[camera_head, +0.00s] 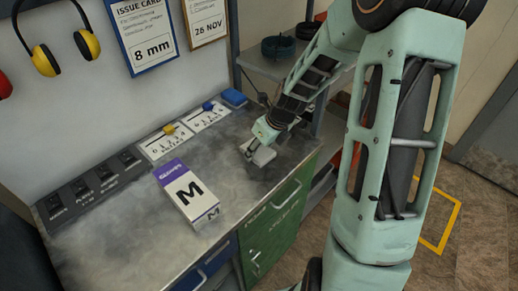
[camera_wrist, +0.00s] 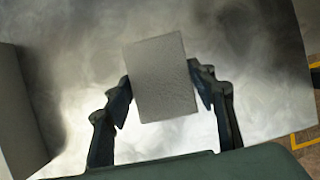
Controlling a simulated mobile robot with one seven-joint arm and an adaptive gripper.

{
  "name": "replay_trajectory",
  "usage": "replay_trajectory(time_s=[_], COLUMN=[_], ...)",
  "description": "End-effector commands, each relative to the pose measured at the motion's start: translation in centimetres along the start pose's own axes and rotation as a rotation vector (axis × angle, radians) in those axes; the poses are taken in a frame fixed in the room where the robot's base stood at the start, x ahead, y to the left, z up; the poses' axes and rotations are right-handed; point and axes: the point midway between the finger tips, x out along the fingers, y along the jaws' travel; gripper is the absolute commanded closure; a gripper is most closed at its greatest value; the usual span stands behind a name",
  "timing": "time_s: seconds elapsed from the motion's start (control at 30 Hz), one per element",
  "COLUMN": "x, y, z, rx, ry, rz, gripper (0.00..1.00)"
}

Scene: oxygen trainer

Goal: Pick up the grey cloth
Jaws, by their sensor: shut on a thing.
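The grey cloth (camera_wrist: 160,78) is a small flat grey rectangle between my fingers in the wrist view. In the head view the cloth (camera_head: 262,156) is a pale patch under my gripper, at the right part of the metal bench top. My gripper (camera_head: 252,146) points down there, and in the wrist view my gripper (camera_wrist: 160,88) has one finger against each side edge of the cloth. It is shut on the cloth. I cannot tell whether the cloth touches the bench top.
A purple and white glove box (camera_head: 187,194) marked M lies on the bench (camera_head: 130,235). Label cards with a yellow piece (camera_head: 169,128) and a blue piece (camera_head: 208,106) lie along the back. A shelf rack (camera_head: 270,66) stands behind at the right.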

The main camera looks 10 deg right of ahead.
Motion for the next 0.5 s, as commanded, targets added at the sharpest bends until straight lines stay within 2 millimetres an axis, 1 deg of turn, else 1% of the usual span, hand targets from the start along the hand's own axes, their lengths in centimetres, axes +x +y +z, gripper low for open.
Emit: replay_trajectory(time_s=[0.17, 0.33, 0.47, 0.5], x=[-1.4, -3.8, -7.3, -8.4], y=[0.0, 0.0, 1.0, 1.4], z=[0.6, 1.6, 0.8, 0.5], rx=[-0.001, -0.001, 0.001, 0.001], ry=[0.0, -0.001, 0.0, 0.0], rz=[0.0, -0.001, -0.002, -0.003], gripper=[0.67, 0.67, 0.67, 0.67])
